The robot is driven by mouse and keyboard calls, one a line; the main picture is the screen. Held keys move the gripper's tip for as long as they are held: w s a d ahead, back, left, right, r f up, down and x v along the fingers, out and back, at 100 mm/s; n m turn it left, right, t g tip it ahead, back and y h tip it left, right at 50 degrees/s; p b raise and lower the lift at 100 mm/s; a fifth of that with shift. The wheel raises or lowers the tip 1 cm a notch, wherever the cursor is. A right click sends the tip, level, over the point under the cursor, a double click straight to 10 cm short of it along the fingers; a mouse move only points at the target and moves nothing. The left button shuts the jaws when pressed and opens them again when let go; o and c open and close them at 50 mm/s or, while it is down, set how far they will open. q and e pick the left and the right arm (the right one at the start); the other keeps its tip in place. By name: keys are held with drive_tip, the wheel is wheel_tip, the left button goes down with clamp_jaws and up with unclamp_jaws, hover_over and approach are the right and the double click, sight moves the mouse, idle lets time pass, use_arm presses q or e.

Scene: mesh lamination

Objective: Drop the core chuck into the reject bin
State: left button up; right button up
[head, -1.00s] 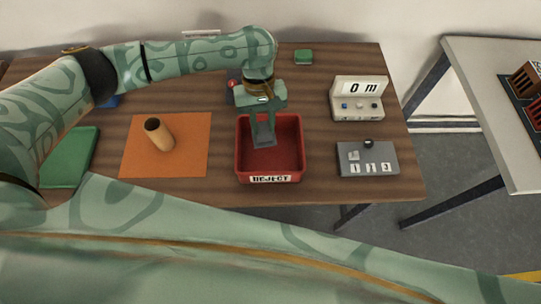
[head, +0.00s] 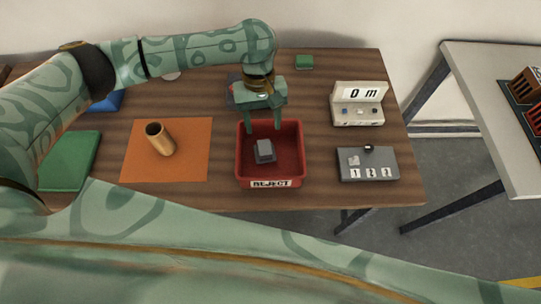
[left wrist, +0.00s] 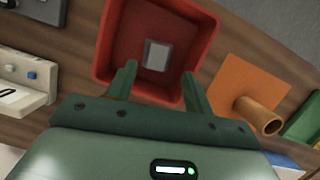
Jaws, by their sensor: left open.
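In the left wrist view the grey chuck (left wrist: 156,55) shows inside the bin (left wrist: 103,45). My left gripper (head: 263,125) is above the back part of the bin, pointing down. Its two fingers are spread apart with nothing between them; they also show in the left wrist view (left wrist: 160,80). The chuck is apart from the fingers. My right gripper is not in view.
A brown tube (head: 160,139) stands on an orange mat (head: 192,163) left of the bin. A display box reading "0 m" (head: 358,105) and a grey numbered panel (head: 367,164) are to the right. A green pad (head: 68,160) lies far left. Bare table separates these.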

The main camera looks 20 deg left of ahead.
use_arm(q)
drive_tip(key=p+v, duration=0.3)
drive_tip(key=v, duration=1)
drive_tip(key=shift+r, duration=0.4)
drive_tip(key=shift+a, duration=0.1)
